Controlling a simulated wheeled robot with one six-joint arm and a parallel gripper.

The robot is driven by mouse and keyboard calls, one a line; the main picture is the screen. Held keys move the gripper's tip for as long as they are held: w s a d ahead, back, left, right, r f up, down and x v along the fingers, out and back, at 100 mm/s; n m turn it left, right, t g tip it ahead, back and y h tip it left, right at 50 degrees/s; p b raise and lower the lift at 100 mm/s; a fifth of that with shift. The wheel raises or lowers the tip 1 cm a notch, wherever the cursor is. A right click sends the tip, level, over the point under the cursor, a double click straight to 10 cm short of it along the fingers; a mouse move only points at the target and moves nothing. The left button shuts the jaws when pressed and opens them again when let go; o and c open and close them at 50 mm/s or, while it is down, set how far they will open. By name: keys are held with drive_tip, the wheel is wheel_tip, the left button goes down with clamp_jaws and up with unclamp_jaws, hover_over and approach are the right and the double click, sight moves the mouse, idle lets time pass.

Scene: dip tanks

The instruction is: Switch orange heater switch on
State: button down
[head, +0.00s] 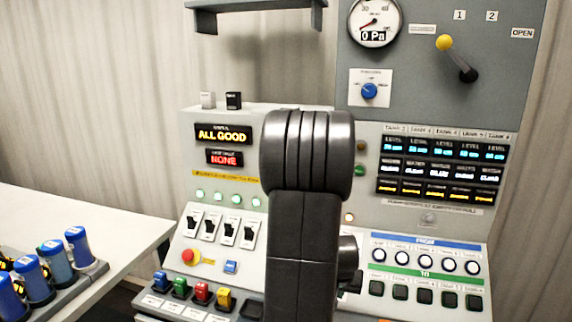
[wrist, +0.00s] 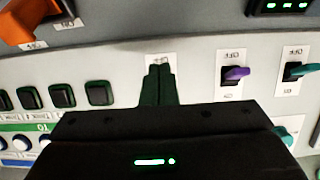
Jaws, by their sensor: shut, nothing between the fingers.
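My gripper (wrist: 159,75) shows in the wrist view with its two dark fingers together and nothing between them. Its fingertips lie over a white label plate (wrist: 160,58) on the grey panel and hide most of it. An orange switch part (wrist: 32,20) with white labels shows at the top left of the wrist view, partly cut off and apart from the fingers. I cannot tell whether it is the heater switch. My arm hides the gripper in the head view.
Purple (wrist: 236,73) and teal (wrist: 300,70) toggles marked OFF sit right of the fingers. Black square buttons (wrist: 62,95) sit to their left. In the head view, coloured rockers (head: 200,293), black toggles (head: 229,231) and a red stop button (head: 187,256) stand left of my arm.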

drive_tip(key=shift+s+a+r, duration=0.2)
drive_tip(key=shift+s+r, duration=0.1)
drive_tip(key=shift+s, duration=0.3)
drive_tip(key=p+v, duration=0.4)
drive_tip(key=v, duration=0.3)
drive_tip(key=shift+w+r, duration=0.25)
drive_tip(key=shift+w, duration=0.05)
drive_tip(key=shift+d, duration=0.1)
drive_tip(key=b+x, duration=0.1)
drive_tip(key=x, duration=0.1)
drive_tip(key=b+x, duration=0.2)
drive_tip(key=x, duration=0.1)
drive_tip(key=b+x, duration=0.1)
drive_tip(key=x, duration=0.1)
drive_tip(key=shift+s+f, duration=0.25)
drive_tip(key=shift+f, duration=0.3)
drive_tip(key=shift+w+d, duration=0.1)
drive_tip(key=shift+w, duration=0.5)
drive_tip(key=shift+s, duration=0.1)
